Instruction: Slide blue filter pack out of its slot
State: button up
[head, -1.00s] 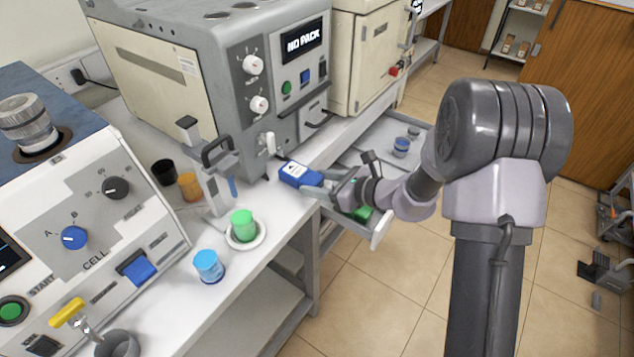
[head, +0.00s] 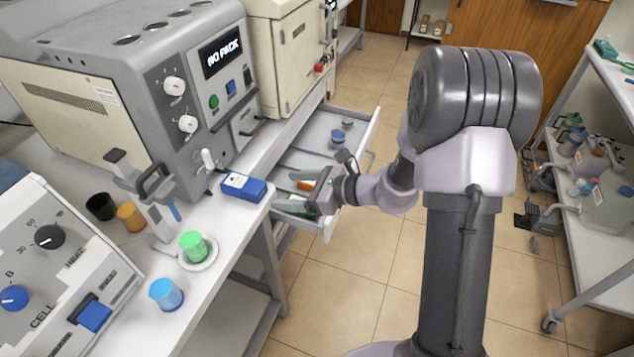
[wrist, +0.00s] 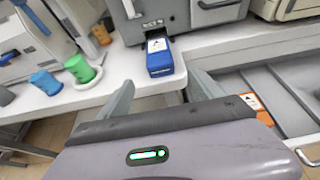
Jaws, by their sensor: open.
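The blue filter pack (head: 243,187), a block with a white label, lies on the white bench near its front edge, in front of the grey machine (head: 190,75), whose display reads "NO PACK". In the wrist view the pack (wrist: 160,57) is ahead of my gripper, its far end close to a dark part at the machine's foot; I cannot tell if they touch. The slot's opening is not clear. My gripper (head: 288,192) is open and empty, off the bench edge to the right of the pack. Its two fingers (wrist: 163,87) are spread, with the pack beyond them.
An open drawer (head: 352,135) with small jars and an orange-labelled item extends under and beside my gripper. A green cup (head: 195,246) on a saucer, a light blue cup (head: 165,294), and a grey stand (head: 148,195) are left of the pack. A cart stands far right.

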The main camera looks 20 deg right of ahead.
jog(key=p+v, duration=0.2)
jog(key=v, duration=0.6)
jog(key=shift+d, duration=0.15)
jog(key=shift+r, duration=0.1)
jog(key=s+a+r+n+g+h, duration=0.25)
jog(key=s+a+r+n, duration=0.2)
jog(key=s+n, duration=0.35)
jog(key=s+a+r+n+g+h, duration=0.2)
jog(key=s+a+r+n+g, duration=0.15)
jog(key=s+r+n, duration=0.45)
jog(key=s+d+r+n+t+h, duration=0.2)
jog(key=s+d+n+t+h, duration=0.1)
jog(key=s+n+h, duration=0.1)
jog(key=shift+s+d+n+t, duration=0.25)
jog(key=shift+s+n, duration=0.25)
jog(key=shift+s, duration=0.4)
